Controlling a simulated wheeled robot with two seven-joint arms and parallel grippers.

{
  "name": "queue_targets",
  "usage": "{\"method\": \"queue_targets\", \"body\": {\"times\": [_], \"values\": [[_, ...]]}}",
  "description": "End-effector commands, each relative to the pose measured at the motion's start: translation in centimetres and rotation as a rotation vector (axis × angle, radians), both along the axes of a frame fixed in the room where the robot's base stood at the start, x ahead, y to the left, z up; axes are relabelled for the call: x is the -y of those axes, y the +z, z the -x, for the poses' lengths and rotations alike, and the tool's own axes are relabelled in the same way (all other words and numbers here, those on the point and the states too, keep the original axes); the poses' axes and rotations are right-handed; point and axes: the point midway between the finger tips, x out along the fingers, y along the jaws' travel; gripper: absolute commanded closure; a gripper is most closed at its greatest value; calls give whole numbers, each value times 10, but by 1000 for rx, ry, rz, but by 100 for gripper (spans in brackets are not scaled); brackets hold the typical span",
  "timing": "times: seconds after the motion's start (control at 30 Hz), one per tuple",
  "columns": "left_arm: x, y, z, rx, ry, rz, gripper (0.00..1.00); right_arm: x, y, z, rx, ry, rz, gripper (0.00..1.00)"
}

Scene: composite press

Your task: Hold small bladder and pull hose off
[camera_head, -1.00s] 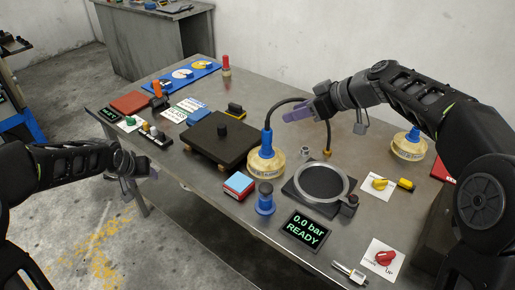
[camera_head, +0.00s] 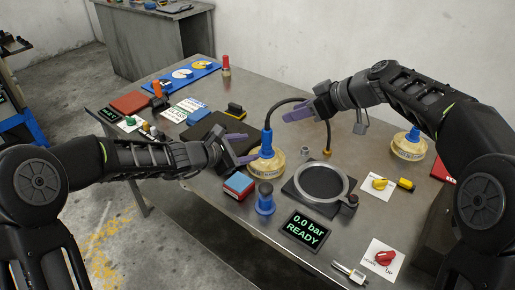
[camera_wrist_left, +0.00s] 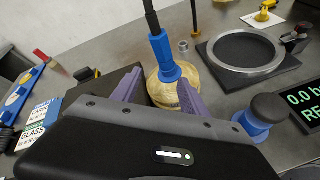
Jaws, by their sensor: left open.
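The small bladder (camera_head: 268,168) is a yellowish round body with a blue neck fitting (camera_head: 266,141), standing near the table's front edge. A black hose (camera_head: 272,108) rises from the fitting and arches right to a brass fitting (camera_head: 327,153) on the table. My left gripper (camera_head: 252,149) is open at the bladder's left. In the left wrist view the bladder (camera_wrist_left: 166,90) and its blue fitting (camera_wrist_left: 163,55) appear between the spread purple fingers; I cannot tell whether they touch. My right gripper (camera_head: 298,103) appears open by the hose's arch, above the table.
A ring fixture (camera_head: 321,184) and a pressure display (camera_head: 306,231) reading 0.0 bar READY stand right of the bladder. A red and blue block (camera_head: 238,186) and a blue knob (camera_head: 265,200) stand in front. A second bladder (camera_head: 409,147) is at the right.

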Motion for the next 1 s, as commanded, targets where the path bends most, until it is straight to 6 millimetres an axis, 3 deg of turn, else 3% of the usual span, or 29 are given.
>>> {"method": "queue_targets", "body": {"times": [0.1, 0.33, 1.0], "values": [[17, -2, -6, -98, 112, 173, 48, 0, 0, 0, 0, 0, 0, 64], [32, -10, -11, -236, 261, 375, 48, 0, 0, 0, 0, 0, 0, 64], [40, -16, -20, -266, 293, 416, 48, 0, 0, 0, 0, 0, 0, 64]]}}
